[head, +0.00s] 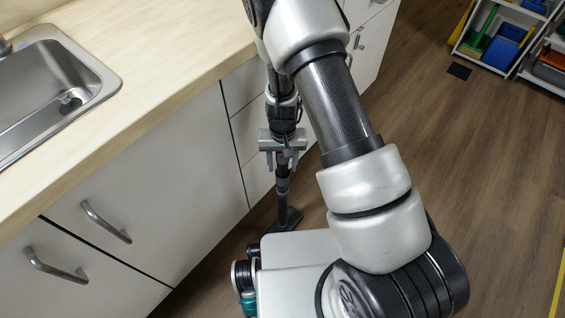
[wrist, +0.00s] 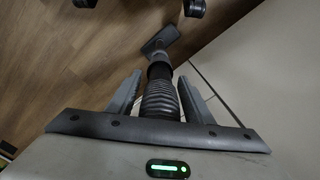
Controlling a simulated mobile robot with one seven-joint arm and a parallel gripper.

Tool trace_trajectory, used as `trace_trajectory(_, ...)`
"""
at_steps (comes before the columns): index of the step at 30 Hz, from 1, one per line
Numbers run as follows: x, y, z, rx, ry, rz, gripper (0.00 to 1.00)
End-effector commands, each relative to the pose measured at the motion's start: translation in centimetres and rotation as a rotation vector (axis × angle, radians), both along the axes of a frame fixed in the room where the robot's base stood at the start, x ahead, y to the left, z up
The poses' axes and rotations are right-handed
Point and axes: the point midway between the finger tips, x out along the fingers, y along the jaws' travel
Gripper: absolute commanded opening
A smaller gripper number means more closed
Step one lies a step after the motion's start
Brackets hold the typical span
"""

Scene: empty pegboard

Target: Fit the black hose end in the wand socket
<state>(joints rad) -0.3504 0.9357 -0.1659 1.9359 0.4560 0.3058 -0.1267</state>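In the wrist view the ribbed black hose (wrist: 160,100) runs away between the two fingers of my gripper (wrist: 160,80) and ends in a smooth black hose end (wrist: 158,71). Whether the fingers touch the hose is unclear.
White cabinets (head: 150,190) with bar handles and a wooden counter (head: 165,88) with a sink (head: 45,90) stand at the left, close to the wand. Shelves with coloured bins (head: 505,38) are at the far upper right.

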Motion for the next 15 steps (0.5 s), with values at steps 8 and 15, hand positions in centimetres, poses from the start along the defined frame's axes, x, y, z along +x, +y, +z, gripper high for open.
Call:
trace_trajectory(8, 0.0, 0.0, 0.1, 0.0, 0.0, 0.0, 0.49)
trace_trajectory(15, 0.1, 0.0, 2.8, 0.001, -0.003, 0.002, 0.49)
